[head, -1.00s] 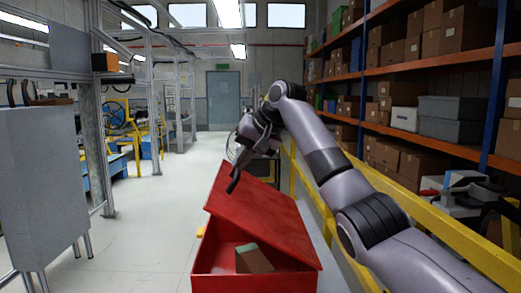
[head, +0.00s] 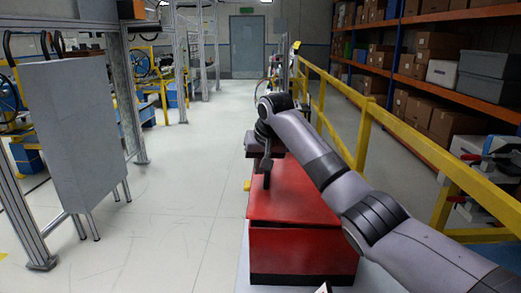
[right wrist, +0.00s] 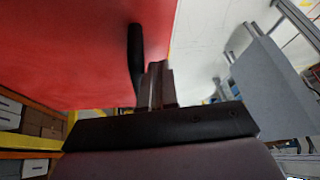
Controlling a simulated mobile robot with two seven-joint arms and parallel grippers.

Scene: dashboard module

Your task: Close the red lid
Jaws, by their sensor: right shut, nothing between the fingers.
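The red lid (head: 305,203) lies down over the red box (head: 303,252) in the head view, and I see no opening between them. In the right wrist view the red lid (right wrist: 75,50) fills the upper left, with a dark rod-like piece (right wrist: 136,60) against it. My right gripper (head: 266,172) is above the left part of the lid, fingers down. Its shut fingers (right wrist: 157,85) show in the wrist view beside the dark piece, holding nothing. I cannot tell whether they touch the lid. My left gripper is not in view.
A yellow railing (head: 400,135) runs along the right, in front of shelves with boxes (head: 437,45). A grey cabinet (head: 80,135) on legs stands at the left. The pale floor (head: 190,190) left of the box is clear.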

